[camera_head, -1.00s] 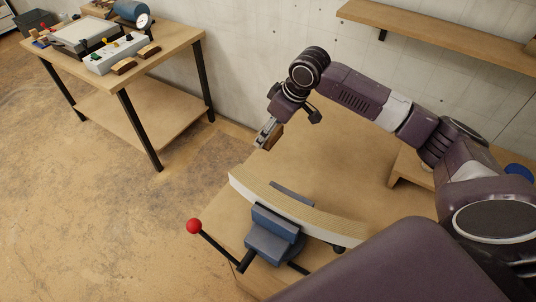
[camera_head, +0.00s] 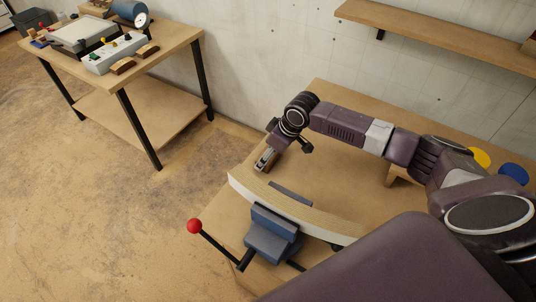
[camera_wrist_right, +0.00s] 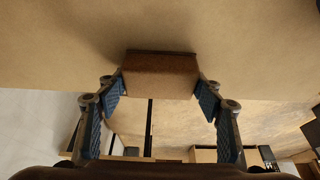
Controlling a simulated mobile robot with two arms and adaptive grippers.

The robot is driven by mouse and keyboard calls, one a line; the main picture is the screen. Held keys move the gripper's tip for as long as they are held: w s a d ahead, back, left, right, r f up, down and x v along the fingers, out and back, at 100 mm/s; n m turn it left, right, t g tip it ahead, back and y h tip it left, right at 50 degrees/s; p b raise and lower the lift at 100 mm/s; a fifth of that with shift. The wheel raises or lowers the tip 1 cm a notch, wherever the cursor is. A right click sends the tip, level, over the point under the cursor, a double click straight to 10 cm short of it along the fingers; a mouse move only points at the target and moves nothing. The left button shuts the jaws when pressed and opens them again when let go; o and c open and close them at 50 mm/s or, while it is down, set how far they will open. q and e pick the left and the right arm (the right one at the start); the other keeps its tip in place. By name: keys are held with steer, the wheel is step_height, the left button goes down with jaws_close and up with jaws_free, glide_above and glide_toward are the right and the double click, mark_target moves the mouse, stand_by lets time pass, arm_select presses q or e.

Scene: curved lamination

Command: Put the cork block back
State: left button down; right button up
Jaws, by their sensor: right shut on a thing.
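The brown cork block (camera_wrist_right: 160,75) is between the fingers of my right gripper (camera_wrist_right: 161,94) in the right wrist view. The gripper is shut on it. In the head view my right gripper (camera_head: 264,160) points down at the workbench (camera_head: 335,185), just behind the far left end of the curved laminated piece (camera_head: 290,207). The block is mostly hidden by the fingers there. It is close to the bench top, with a shadow beside it; I cannot tell whether it touches. My left gripper is not in view.
A blue vise (camera_head: 273,235) with a red-knobbed handle (camera_head: 194,226) stands at the curved piece. A wooden shelf (camera_head: 440,37) is on the wall. A side table (camera_head: 180,50) with several tools stands at the left. The bench behind the curved piece is largely clear.

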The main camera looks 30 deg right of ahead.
steer(key=shift+f, duration=0.1)
steer(key=o, duration=1)
steer(key=b+v, duration=0.1)
steer(key=v, duration=1.1)
